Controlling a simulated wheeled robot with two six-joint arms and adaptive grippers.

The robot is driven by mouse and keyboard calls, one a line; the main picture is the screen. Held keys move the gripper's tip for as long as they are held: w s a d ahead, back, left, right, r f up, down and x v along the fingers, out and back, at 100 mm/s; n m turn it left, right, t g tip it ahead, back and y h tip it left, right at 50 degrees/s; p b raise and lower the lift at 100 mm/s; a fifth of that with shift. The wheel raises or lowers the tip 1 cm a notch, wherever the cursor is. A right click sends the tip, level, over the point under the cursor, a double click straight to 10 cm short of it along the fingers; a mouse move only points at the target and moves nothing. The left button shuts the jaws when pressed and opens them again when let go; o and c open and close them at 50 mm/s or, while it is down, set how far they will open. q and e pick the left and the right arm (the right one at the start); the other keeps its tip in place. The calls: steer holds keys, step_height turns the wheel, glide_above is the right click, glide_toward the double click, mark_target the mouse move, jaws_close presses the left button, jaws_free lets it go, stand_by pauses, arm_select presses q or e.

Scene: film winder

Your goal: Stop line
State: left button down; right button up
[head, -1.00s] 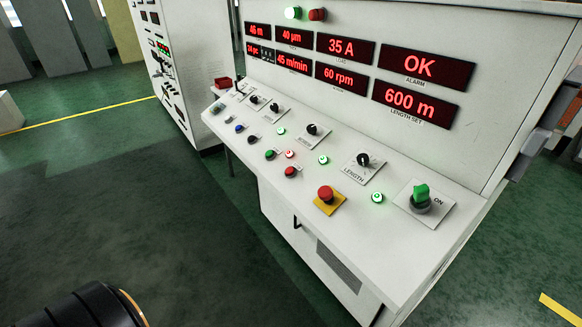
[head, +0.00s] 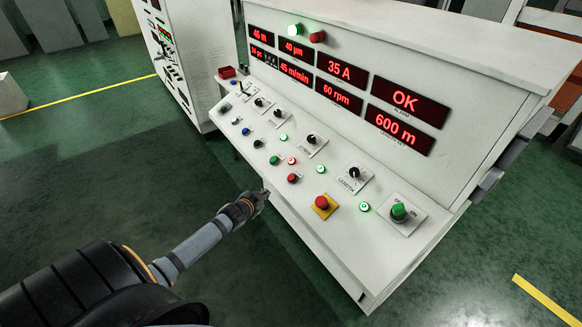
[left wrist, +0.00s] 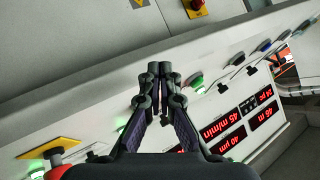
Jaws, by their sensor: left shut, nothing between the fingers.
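The console (head: 400,240) fills the middle and right of the head view. Its sloped panel has a red push button (head: 293,178), with a green push button (head: 274,160) up and left of it. A red mushroom button (head: 321,202) sits on a yellow plate further right. A green rotary knob (head: 398,211) is at the right end. My left gripper (head: 264,193) is shut and empty at the panel's front edge, left of and below the red push button, apparently apart from it. In the left wrist view the shut fingertips (left wrist: 160,68) show before the panel.
Red displays (head: 405,101) read OK, 600 m, 35 A, 60 rpm and 45 m/min. A green lamp (head: 295,30) glows on top beside a darker red lamp (head: 317,37). Another cabinet (head: 172,60) stands behind at left. The green floor at left is open.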

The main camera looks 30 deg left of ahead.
arm_select(q)
steer(key=m+t+p, duration=0.1)
steer(key=t+p, duration=0.1)
steer(key=p, duration=0.1)
glide_toward(292, 178)
steer(key=w+a+r, duration=0.3)
steer(key=a+r, duration=0.1)
steer(key=r, duration=0.3)
steer(key=shift+w+r+m+h, duration=0.1)
steer(key=shift+r+m+h, duration=0.25)
steer(key=shift+h, duration=0.15)
arm_select(e)
step_height(292, 178, up, 4)
arm_select(q)
steer(key=shift+f, duration=0.1)
